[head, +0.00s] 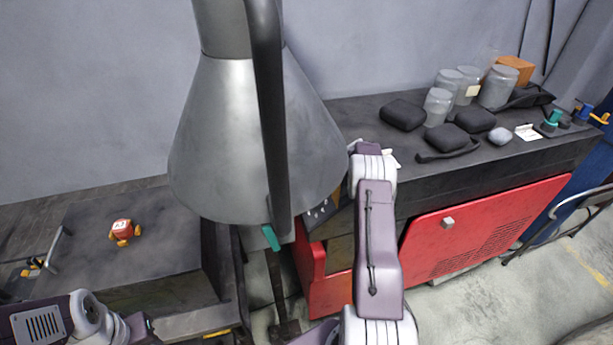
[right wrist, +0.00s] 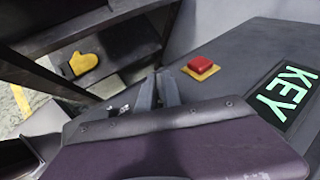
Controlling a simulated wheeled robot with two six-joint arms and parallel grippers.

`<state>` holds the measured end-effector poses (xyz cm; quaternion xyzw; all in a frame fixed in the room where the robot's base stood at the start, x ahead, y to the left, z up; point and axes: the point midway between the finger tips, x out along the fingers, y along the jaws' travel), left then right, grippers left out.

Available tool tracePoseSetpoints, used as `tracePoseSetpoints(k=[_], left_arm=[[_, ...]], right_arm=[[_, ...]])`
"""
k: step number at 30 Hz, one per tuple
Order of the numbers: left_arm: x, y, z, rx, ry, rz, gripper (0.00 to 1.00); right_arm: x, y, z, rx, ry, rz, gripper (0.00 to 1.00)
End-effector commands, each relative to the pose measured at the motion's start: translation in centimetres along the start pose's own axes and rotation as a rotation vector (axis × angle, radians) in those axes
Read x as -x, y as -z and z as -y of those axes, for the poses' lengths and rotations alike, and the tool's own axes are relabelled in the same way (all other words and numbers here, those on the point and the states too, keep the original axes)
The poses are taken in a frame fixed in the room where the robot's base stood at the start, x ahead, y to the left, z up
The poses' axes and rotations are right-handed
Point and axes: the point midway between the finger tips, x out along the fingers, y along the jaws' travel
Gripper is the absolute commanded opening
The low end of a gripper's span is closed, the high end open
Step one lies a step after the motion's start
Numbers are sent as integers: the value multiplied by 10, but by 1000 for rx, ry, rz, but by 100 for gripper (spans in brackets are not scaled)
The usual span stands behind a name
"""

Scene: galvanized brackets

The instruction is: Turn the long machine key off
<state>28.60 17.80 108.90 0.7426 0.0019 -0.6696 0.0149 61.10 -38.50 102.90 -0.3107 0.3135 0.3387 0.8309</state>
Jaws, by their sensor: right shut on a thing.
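In the right wrist view my right gripper (right wrist: 158,92) has its two grey fingers close together over a dark panel (right wrist: 235,62). It is shut on the long machine key, which is mostly hidden by the fingers and the purple wrist housing. Which way the key points cannot be made out. A glowing green KEY sign (right wrist: 286,94) is on the panel to the right of the fingers. In the head view my right arm reaches up to the machine and the gripper is hidden. My left arm shows at the lower left, with its gripper out of view.
A red button (right wrist: 201,66) on a yellow plate sits on the panel beyond the fingers. A yellow mitt (right wrist: 84,64) lies on a shelf. A large grey hood (head: 235,140) stands left of my right arm. Jars (head: 465,88) and black cases (head: 402,114) stand on the dark bench.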

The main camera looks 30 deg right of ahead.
Motion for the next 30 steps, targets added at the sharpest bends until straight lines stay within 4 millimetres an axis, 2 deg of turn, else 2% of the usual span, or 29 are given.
tracePoseSetpoints(k=[4, 5, 6, 7, 17, 20, 27, 30], left_arm=[[-1, 0, 0, 0, 0, 0, 36], [-1, 0, 0, 0, 0, 0, 36], [-1, 0, 0, 0, 0, 0, 36], [-1, 0, 0, 0, 0, 0, 36], [-3, 0, 0, 0, 0, 0, 36], [-10, -1, 0, 0, 0, 0, 36], [-23, -2, 0, 0, 0, 0, 36], [-25, -3, 0, 0, 0, 0, 36]], right_arm=[[0, 1, 0, 0, 1, -2, 0], [0, 1, 0, 0, 1, -2, 17], [0, 1, 0, 0, 1, -2, 28], [0, 1, 0, 0, 1, -2, 31], [3, 1, 0, 0, 1, -1, 31], [20, 3, 0, -1, 5, -3, 31], [71, 3, 0, -1, 4, -2, 31], [84, 2, 0, 0, 2, -2, 31]])
